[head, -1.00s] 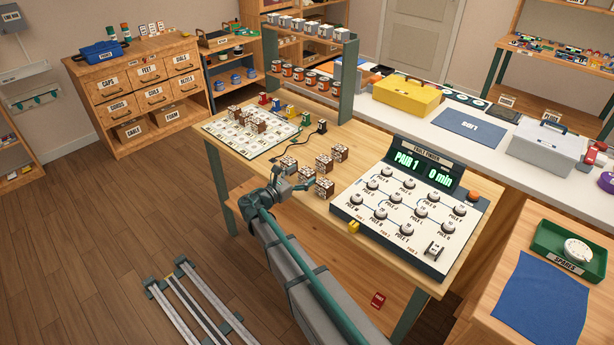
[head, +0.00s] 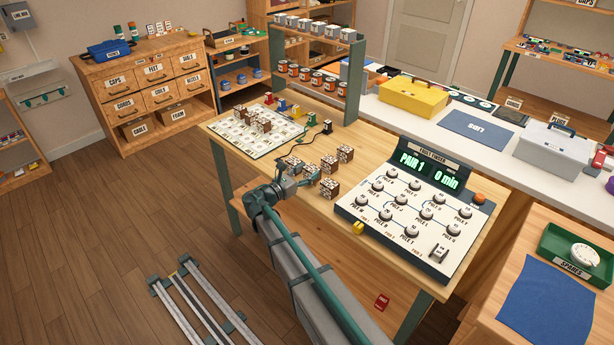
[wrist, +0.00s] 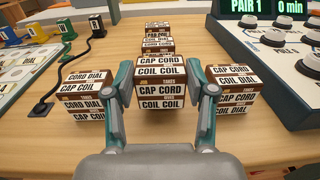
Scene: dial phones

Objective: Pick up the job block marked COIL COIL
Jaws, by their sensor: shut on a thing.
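In the wrist view, the brown-and-white job block marked COIL COIL (wrist: 161,88) sits between the two fingers of my gripper (wrist: 161,70), which is shut on it. Its faces also carry the words CAP CORD. The block looks upright and level; I cannot tell whether it is off the table. In the head view my gripper (head: 312,174) is low over the wooden table, among the job blocks, and partly hides the held one.
A CORD DIAL block (wrist: 85,92) stands left of my gripper, another block (wrist: 232,90) right, and more behind (wrist: 158,44). The fault finder panel (head: 405,215) lies to the right, the card board (head: 245,130) to the left. A black cord (wrist: 75,65) runs across the table.

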